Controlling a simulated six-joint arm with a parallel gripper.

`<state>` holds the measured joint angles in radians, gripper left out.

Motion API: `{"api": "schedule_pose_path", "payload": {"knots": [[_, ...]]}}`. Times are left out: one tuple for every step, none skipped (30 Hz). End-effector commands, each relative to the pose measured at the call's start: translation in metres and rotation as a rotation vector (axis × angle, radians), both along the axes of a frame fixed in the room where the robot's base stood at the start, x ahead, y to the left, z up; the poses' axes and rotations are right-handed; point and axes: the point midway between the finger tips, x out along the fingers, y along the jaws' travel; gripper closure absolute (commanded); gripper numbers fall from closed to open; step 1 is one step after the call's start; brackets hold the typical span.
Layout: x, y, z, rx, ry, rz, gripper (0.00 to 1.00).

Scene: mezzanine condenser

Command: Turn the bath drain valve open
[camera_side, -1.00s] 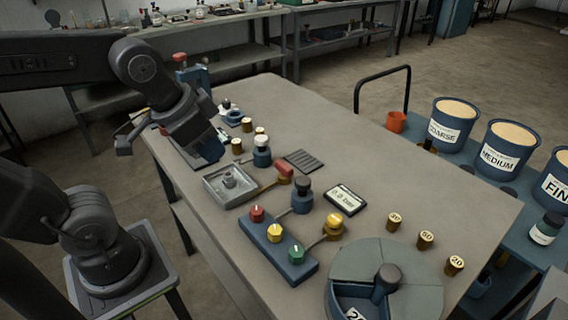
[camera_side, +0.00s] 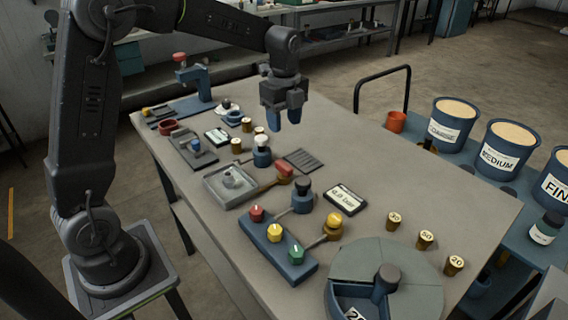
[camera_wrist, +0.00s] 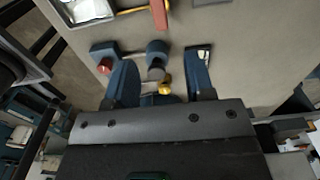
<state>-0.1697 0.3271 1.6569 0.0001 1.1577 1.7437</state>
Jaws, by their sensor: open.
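The bath (camera_side: 212,190) is a shallow grey square tray in the middle of the bench in the side view. What looks like its drain valve is the red-handled lever (camera_side: 285,169) at its right side, on a brass-coloured stem. In the wrist view the red handle (camera_wrist: 159,14) shows at the top, beside the tray's corner (camera_wrist: 45,4). My gripper (camera_side: 285,118) is open and empty, fingers pointing down, above the bench and apart from the lever. In the wrist view its blue fingers (camera_wrist: 162,58) flank the dark-knobbed valve below.
A blue block (camera_side: 268,245) with red, yellow and green knobs stands in front, with a dark-capped valve (camera_side: 302,196) and a yellow-capped valve (camera_side: 333,224) beside it. A ribbed dark pad (camera_side: 302,160) and a display (camera_side: 345,199) lie nearby.

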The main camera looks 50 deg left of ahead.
Motion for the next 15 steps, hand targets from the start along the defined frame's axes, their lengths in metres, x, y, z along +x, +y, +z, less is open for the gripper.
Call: {"api": "schedule_pose_path", "payload": {"knots": [[-0.001, 0.000, -0.007, 0.000, 0.004, 0.001, 0.51], [-0.001, 0.000, -0.011, 0.000, 0.004, 0.001, 0.51], [-0.001, 0.000, -0.018, -0.001, 0.005, 0.001, 0.51], [-0.002, 0.000, -0.024, -0.001, 0.006, 0.001, 0.51], [-0.001, 0.000, -0.030, 0.000, 0.005, 0.002, 0.51], [-0.001, 0.000, -0.038, 0.000, 0.006, 0.002, 0.51], [-0.002, 0.000, -0.044, 0.000, 0.007, 0.002, 0.51], [-0.002, 0.000, -0.051, 0.000, 0.006, 0.002, 0.51], [-0.002, 0.000, -0.059, 0.000, 0.006, 0.003, 0.51], [-0.002, 0.000, -0.065, 0.000, 0.006, 0.003, 0.51], [-0.001, 0.000, -0.072, 0.000, 0.005, 0.003, 0.51], [-0.002, 0.000, -0.079, 0.000, 0.005, 0.003, 0.51], [-0.002, 0.000, -0.085, 0.001, 0.005, 0.003, 0.51], [-0.002, 0.000, -0.091, 0.001, 0.006, 0.003, 0.51], [-0.001, 0.000, -0.098, 0.001, 0.004, 0.004, 0.51]]}}
